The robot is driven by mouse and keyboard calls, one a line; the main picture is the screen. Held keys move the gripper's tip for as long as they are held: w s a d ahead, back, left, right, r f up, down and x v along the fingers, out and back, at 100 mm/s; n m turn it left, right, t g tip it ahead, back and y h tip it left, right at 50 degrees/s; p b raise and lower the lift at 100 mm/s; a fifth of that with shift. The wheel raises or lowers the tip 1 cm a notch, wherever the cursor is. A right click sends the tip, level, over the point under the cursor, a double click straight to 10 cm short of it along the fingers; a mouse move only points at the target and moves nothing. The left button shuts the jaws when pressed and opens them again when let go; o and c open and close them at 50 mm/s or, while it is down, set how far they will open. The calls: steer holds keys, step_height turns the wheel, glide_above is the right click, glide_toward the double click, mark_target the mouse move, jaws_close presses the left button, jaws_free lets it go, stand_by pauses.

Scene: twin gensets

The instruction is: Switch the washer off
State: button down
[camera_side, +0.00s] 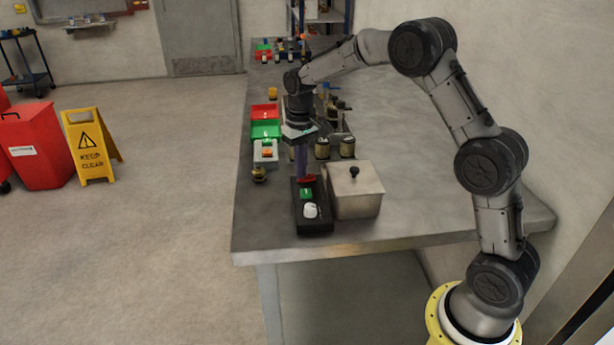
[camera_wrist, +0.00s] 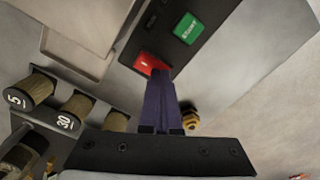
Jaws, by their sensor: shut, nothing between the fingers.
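A black control box (camera_side: 314,225) lies on the bench near its front edge. It carries a red button (camera_side: 307,180), a green button (camera_side: 306,193) and a white part (camera_side: 311,210) in a row. The wrist view shows the red button (camera_wrist: 150,63) and the green button (camera_wrist: 187,28), whose white lettering is too small to read. My gripper (camera_side: 303,176) points down at the red-button end of the box, shut and empty. In the wrist view its purple fingertips (camera_wrist: 160,73) overlap the lower right edge of the red button. I cannot tell whether they touch or press it.
A lidded metal box (camera_side: 354,192) stands close at the right of the control box. Brass-coloured cylinders (camera_wrist: 78,105), some numbered, stand nearby. A brass fitting (camera_side: 259,172), a red tray (camera_side: 265,111) and a green tray (camera_side: 265,130) are at the left. Bare bench lies at the right.

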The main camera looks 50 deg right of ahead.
steer(key=shift+r, duration=3.4)
steer(key=s+a+r+t, duration=0.2)
steer(key=s+a+r, duration=0.15)
steer(key=r, duration=0.55)
steer(key=s+a+r+n+t, duration=0.1)
steer(key=s+r, duration=0.2)
steer(key=s, duration=0.3)
steer(key=s+a+r+t, duration=0.1)
steer(key=s+a+r, duration=0.15)
steer(key=s, duration=0.35)
steer(key=s+f+n, duration=0.1)
steer(key=s+f, duration=0.3)
steer(key=s, duration=0.4)
steer(key=s+a+f+n+t, duration=0.1)
steer(key=s+f, duration=0.4)
steer(key=s, duration=0.3)
steer(key=shift+a+f+t, duration=0.15)
steer(key=shift+f+t, duration=0.1)
steer(key=shift+t, duration=0.05)
